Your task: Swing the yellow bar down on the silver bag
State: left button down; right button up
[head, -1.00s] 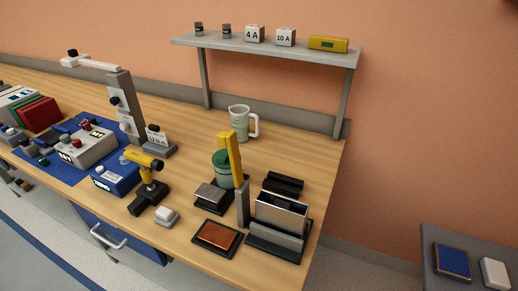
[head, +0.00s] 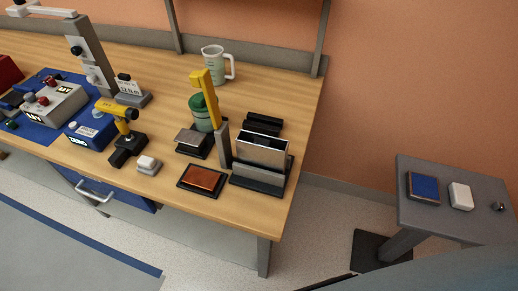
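The yellow bar (head: 210,98) stands raised, nearly upright and leaning slightly, at the top of a grey post (head: 223,145) near the right end of the workbench. The silver bag (head: 262,149) is a shiny box-like shape standing upright in a dark grey holder (head: 257,181), just right of the post. The bar is apart from the bag. Neither of my grippers is in view.
A copper plate (head: 203,180) on a black base and a grey block (head: 193,140) lie near the post. A green-lidded jar (head: 200,113) and a measuring jug (head: 214,64) stand behind. A small grey side table (head: 460,222) stands at right.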

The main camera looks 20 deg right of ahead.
aim_at(199, 79)
jog(key=z, duration=3.45)
jog(key=k, duration=1.6)
jog(key=u, duration=1.75)
jog(key=i, duration=0.5)
jog(key=z, duration=1.1)
jog(key=k, duration=0.5)
jog(key=u, duration=0.55)
